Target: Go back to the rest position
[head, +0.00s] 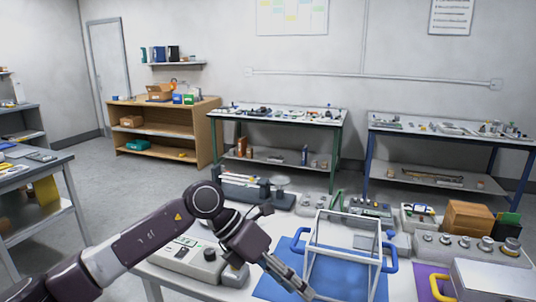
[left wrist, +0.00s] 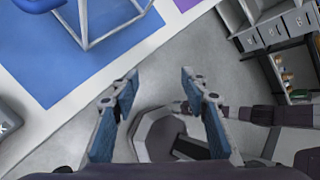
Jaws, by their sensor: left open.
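My left gripper (head: 300,288) reaches in from the left in the head view, over the front of the weighing table, just left of a clear framed box. In the left wrist view my left gripper (left wrist: 160,82) has its two blue-padded fingers well apart. Nothing is between them; floor and parts of my own body show behind. My right gripper is not in view.
The clear box with a pale frame (head: 342,222) and blue handles stands on a blue mat (head: 275,286). A grey instrument (head: 190,257), a wooden box (head: 467,218) and a row of weights (head: 465,242) share the crowded table. Grey floor (head: 110,175) is open behind.

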